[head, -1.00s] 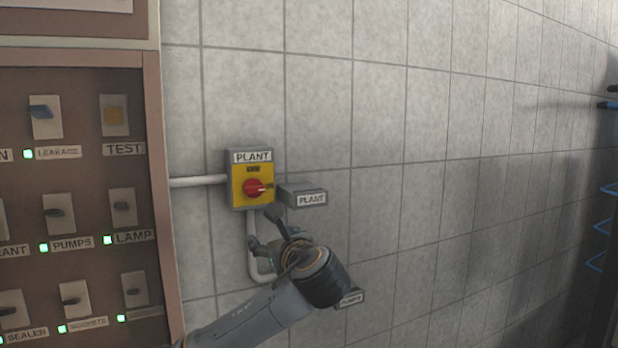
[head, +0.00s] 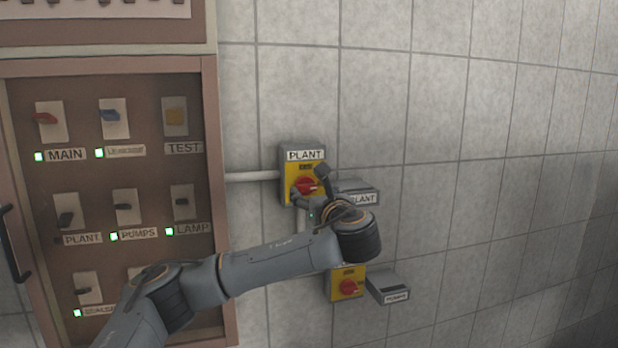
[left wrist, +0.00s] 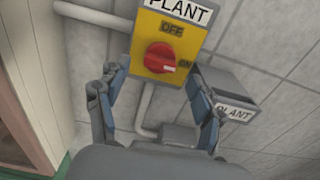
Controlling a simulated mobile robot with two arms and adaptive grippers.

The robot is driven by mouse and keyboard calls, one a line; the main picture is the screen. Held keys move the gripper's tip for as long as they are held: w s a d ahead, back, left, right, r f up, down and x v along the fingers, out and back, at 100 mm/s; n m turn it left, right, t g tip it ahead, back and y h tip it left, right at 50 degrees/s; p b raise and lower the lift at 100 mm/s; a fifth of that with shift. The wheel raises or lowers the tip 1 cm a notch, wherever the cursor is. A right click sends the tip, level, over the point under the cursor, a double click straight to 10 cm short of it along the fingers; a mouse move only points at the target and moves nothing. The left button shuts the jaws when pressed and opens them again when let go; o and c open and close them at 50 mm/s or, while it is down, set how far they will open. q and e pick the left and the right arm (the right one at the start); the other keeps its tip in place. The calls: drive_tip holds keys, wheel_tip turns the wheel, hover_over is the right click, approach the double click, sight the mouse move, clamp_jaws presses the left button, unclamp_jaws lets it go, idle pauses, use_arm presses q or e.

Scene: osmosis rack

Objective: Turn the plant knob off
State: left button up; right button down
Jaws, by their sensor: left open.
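The red plant knob (head: 306,186) sits on a yellow switch plate in a grey box labelled PLANT (head: 305,155) on the tiled wall. In the left wrist view the knob (left wrist: 159,58) has its white mark toward ON at the right; OFF is printed above it. My left gripper (head: 310,186) is at the plant box, and its fingers partly cover the knob in the head view. In the left wrist view the left gripper (left wrist: 158,83) is open, with one finger on each side below the knob, apart from it. My right gripper is not in view.
A grey box labelled PLANT (head: 358,192) juts out right of the knob. Below is another yellow switch with a red knob (head: 348,287) and a PUMPS box (head: 388,287). A brown switch panel (head: 212,130) stands left. The wall at right is clear.

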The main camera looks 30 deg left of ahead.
sight(308, 187)
use_arm(q)
drive_tip(key=p+x, duration=0.1)
drive_tip(key=x, duration=0.2)
drive_tip(key=shift+w+a, duration=0.5)
drive_tip(key=shift+w, duration=0.05)
drive_tip(key=shift+c, duration=0.2)
drive_tip(key=c, duration=1.1)
